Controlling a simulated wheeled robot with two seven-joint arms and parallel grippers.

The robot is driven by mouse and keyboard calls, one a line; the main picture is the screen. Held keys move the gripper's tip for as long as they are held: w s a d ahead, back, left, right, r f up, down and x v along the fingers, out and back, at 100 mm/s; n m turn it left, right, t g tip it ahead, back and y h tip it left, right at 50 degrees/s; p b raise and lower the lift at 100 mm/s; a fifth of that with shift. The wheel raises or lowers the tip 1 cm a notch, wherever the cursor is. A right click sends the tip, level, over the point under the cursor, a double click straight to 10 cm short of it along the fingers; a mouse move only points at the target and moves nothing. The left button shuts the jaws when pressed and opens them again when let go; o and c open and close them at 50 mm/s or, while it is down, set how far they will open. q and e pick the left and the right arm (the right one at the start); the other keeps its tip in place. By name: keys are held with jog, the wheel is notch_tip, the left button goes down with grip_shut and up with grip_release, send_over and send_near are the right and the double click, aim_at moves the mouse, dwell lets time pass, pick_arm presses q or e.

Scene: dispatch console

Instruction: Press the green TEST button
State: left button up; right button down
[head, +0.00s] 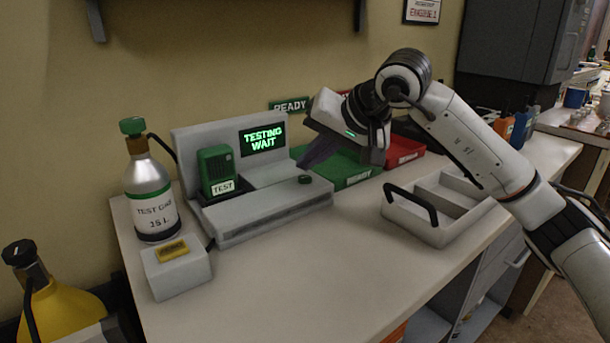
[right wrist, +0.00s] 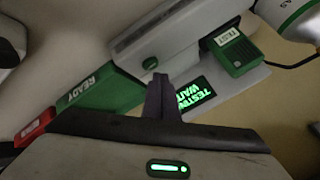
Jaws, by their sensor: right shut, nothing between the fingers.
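A grey console (head: 265,213) stands on the bench. A small round dark green button (head: 305,179) sits on its right part; I read no label on it. It also shows in the right wrist view (right wrist: 149,62). The console's screen (head: 262,138) reads "TESTING WAIT" in green. A green handheld device (head: 216,168) stands in the console's left part above a TEST label (head: 223,187). My right gripper (head: 308,164) is shut and empty, above and behind the button in the head view, apart from it. The gripper also shows in the right wrist view (right wrist: 160,78). My left gripper is out of view.
A TEST GAS cylinder (head: 151,200) and a white box with a yellow label (head: 177,268) stand left of the console. A green READY bin (head: 357,178) and a red bin (head: 402,153) are behind right. A grey caddy (head: 429,235) stands right. The front bench is clear.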

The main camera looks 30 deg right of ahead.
aim_at(310, 180)
jog(key=shift+r, duration=0.15)
notch_tip(310, 180, up, 5)
jog(key=p, duration=0.4)
dwell(0.8)
